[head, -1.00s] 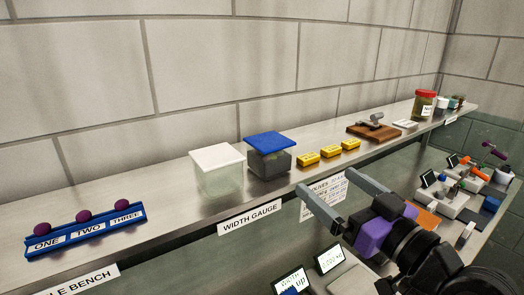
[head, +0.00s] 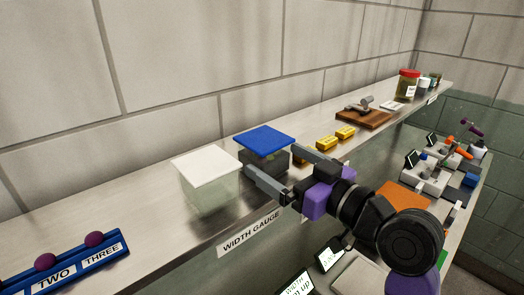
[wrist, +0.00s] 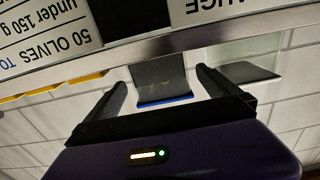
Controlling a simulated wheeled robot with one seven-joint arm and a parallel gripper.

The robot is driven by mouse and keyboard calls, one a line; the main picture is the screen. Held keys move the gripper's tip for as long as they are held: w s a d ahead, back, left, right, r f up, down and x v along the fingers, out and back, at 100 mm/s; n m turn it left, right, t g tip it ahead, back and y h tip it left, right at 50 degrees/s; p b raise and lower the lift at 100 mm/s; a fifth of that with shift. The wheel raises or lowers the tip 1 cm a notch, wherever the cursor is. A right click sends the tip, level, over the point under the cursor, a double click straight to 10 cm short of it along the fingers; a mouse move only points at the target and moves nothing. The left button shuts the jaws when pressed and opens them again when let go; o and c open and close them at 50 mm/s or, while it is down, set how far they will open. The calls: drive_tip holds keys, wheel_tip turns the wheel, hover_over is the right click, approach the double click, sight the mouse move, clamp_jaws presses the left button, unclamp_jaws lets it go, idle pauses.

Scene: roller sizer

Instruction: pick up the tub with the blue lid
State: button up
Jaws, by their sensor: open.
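The tub with the blue lid (head: 264,142) stands on the metal shelf, with a dark, see-through body. In the wrist view the tub (wrist: 160,80) shows between my fingers, its blue lid edge at the bottom. My gripper (head: 266,168) is open and empty at the shelf's front edge. In the head view one finger reaches just in front of the tub and the other overlaps its right side; I cannot tell if either touches. In the wrist view my gripper (wrist: 168,85) points toward the tub.
A white-lidded clear tub (head: 208,180) stands close on the left. Yellow blocks (head: 335,137) lie to the right, partly behind my gripper. Farther right are a wooden board (head: 364,117) and a red-lidded jar (head: 408,86).

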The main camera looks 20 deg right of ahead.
sight(264, 138)
drive_tip(key=p+x, duration=0.2)
drive_tip(key=x, duration=0.3)
drive_tip(key=shift+a+r, duration=0.1)
drive_tip(key=shift+r, duration=0.05)
drive_tip(key=c, duration=1.6)
drive_tip(key=shift+r, duration=0.1)
wheel_tip(264, 138, up, 20)
drive_tip(key=b, duration=0.1)
